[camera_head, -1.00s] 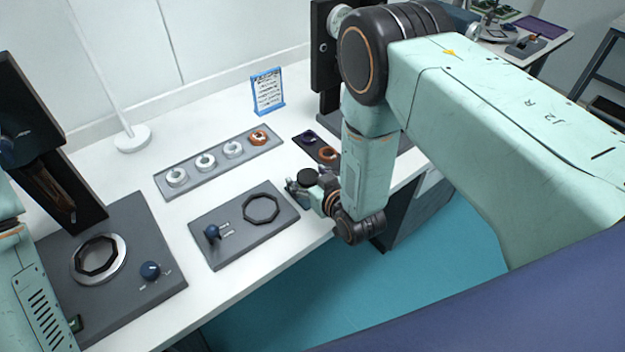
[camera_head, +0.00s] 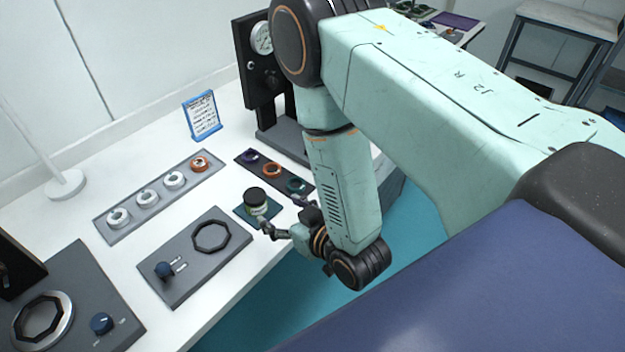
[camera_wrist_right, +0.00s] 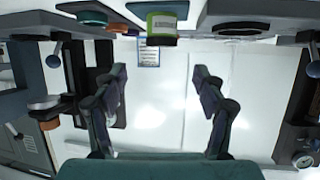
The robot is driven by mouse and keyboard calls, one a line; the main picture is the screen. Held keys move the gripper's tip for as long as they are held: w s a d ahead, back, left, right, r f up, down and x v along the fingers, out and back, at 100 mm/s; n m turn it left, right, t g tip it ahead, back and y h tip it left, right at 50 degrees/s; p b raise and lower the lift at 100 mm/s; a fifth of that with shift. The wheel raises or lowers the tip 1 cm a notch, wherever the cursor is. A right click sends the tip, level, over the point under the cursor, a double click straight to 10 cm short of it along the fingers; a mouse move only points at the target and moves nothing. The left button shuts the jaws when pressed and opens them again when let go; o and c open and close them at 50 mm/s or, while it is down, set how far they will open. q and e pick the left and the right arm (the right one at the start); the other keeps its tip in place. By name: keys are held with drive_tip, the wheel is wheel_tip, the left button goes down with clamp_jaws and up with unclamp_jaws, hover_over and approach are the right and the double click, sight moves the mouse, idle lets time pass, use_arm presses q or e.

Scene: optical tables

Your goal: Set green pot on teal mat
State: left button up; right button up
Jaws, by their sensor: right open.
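The green pot (camera_head: 257,208) has a black lid and stands upright on the teal mat (camera_head: 272,206) near the front edge of the white table. My right gripper (camera_head: 282,213) is open and empty, just to the right of the pot in the head view. Its spread fingers (camera_wrist_right: 160,76) show nothing between them in the wrist view. The pot hides part of the mat. My left gripper is not in view.
A dark tray (camera_head: 246,163) with coloured rings lies behind the mat. A grey plate with an octagonal ring (camera_head: 180,284) lies to the left. A long grey tray (camera_head: 107,232) holds several rings. A black stand with a gauge (camera_head: 246,70) rises behind my right arm.

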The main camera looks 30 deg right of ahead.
drive_tip(key=s+d+f+g, duration=0.1)
drive_tip(key=s+f+g, duration=0.2)
drive_tip(key=s, duration=0.6)
drive_tip(key=s+d+f+m+g+h, duration=0.1)
drive_tip(key=s+f+g, duration=0.3)
drive_tip(key=s, duration=0.5)
drive_tip(key=s+d+f+m+g+h, duration=0.1)
drive_tip(key=s+d+f+g, duration=0.1)
drive_tip(key=s+g, duration=0.4)
drive_tip(key=s+f, duration=0.1)
drive_tip(key=s, duration=0.2)
drive_tip(key=shift+s+d+f, duration=0.15)
drive_tip(key=shift+f, duration=0.25)
